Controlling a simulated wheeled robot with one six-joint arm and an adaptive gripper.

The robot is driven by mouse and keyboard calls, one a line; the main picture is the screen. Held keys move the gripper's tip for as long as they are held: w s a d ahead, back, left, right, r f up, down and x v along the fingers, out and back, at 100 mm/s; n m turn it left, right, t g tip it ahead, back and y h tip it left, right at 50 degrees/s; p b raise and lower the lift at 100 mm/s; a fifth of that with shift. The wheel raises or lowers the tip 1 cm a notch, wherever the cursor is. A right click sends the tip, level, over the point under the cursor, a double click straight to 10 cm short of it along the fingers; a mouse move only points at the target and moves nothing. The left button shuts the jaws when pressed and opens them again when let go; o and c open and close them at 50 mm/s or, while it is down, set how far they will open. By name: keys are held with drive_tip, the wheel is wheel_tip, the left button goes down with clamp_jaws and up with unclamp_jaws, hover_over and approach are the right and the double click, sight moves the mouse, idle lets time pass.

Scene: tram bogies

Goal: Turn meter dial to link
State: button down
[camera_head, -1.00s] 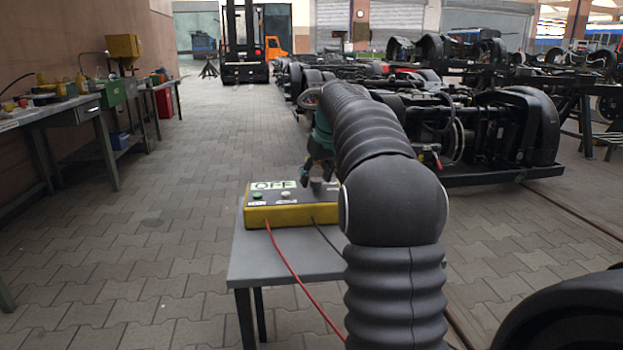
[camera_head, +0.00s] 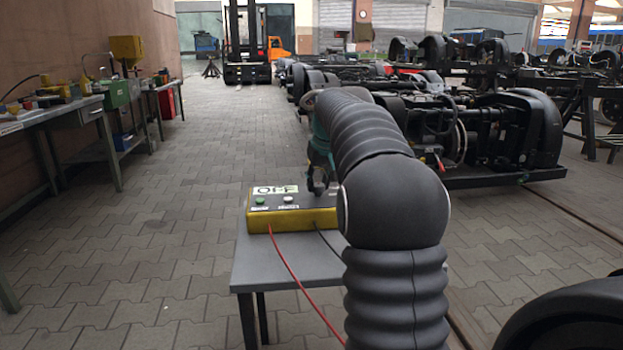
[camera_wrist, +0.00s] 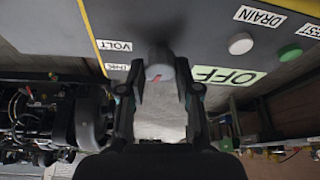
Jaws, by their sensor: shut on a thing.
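The meter (camera_head: 293,219) is a yellow box with a dark top on a small grey table. A pale OFF sign (camera_wrist: 228,76) is on the right. In the head view my gripper (camera_head: 318,188) hides the dial.
The small table (camera_head: 285,262) has bare top in front of the meter. A red cable (camera_head: 290,270) and a dark one hang from the meter. Workbenches (camera_head: 50,118) line the left wall, and bogies (camera_head: 490,135) stand at the right. The paved floor between is clear.

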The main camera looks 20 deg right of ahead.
drive_tip(key=m+h+p, duration=0.1)
drive_tip(key=m+p, duration=0.1)
drive_tip(key=m, duration=0.1)
drive_tip(key=shift+r, duration=0.2)
drive_tip(key=shift+w+a+f+m+g+h+p, duration=0.15)
drive_tip(key=shift+m+h+p, duration=0.3)
drive_tip(key=shift+m, duration=0.45)
drive_tip(key=shift+s+r+m+g+h+p, duration=0.1)
drive_tip(key=shift+m+g+h+p, duration=0.15)
drive_tip(key=shift+m+p, duration=0.55)
drive_tip(key=shift+f, duration=0.1)
drive_tip(key=c, duration=0.8)
unclamp_jaws()
